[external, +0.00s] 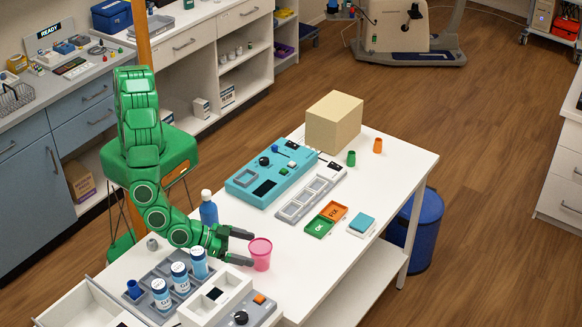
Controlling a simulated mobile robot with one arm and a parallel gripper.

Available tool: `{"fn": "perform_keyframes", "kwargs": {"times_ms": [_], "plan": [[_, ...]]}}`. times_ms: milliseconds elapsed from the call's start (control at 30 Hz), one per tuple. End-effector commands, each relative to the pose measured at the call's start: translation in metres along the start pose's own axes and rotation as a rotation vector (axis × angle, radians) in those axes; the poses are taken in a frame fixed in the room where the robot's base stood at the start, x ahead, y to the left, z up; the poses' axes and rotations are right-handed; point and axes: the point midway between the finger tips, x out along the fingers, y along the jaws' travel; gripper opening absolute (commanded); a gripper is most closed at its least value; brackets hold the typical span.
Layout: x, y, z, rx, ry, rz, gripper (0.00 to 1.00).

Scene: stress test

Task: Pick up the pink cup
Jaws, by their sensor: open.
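The pink cup (261,255) stands upright on the white table (405,165), close to the table's near edge. My gripper (251,248) is open, with its dark fingers reaching right at the cup's left side. One finger ends near the rim and the other lies lower, by the cup's left wall. I cannot tell whether either finger touches the cup.
A blue bottle (208,212) stands just behind my gripper. A grey rack (170,290) with several labelled vials is to the left front. A teal device (268,172), green tray (319,227) and beige box (334,122) lie farther back. Table space right of the cup is clear.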

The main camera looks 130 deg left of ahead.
Motion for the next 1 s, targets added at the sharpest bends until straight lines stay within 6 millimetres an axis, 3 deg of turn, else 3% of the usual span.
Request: {"fn": "perform_keyframes", "kwargs": {"times_ms": [500, 833, 1000], "plan": [[0.047, -0.006, 0.003, 0.003, -0.001, 0.0, 0.99], [0.051, -0.005, 0.002, 0.002, -0.001, 0.002, 0.99], [0.051, -0.005, 0.002, 0.002, -0.001, 0.002, 0.75]]}}
